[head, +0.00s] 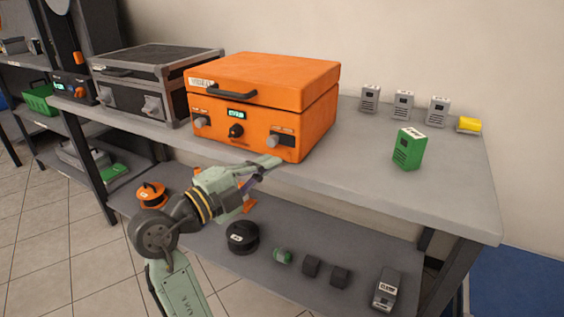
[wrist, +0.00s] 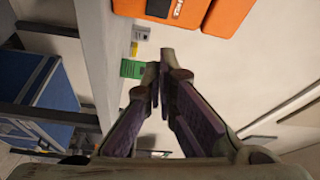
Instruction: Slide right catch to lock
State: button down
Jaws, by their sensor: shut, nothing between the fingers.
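An orange case (head: 262,118) with a closed lid sits on the grey bench. On its front are a left catch (head: 199,121), a small display, a dark knob and a grey right catch (head: 278,140) near the right corner. My gripper (head: 276,160) is shut and empty, just in front of and below the right catch in the head view, seemingly apart from it. In the wrist view the closed fingertips (wrist: 158,72) point past the orange case (wrist: 193,10), whose edge shows at the top with a grey catch (wrist: 160,8). The right catch's exact slide position is too small to tell.
A grey-framed black case (head: 150,85) stands left of the orange one. A green block (head: 409,148), several grey blocks and a yellow item (head: 469,125) stand to the right. The bench front between case and green block is clear. A lower shelf (head: 210,245) holds small parts.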

jog(key=shift+v, duration=1.2)
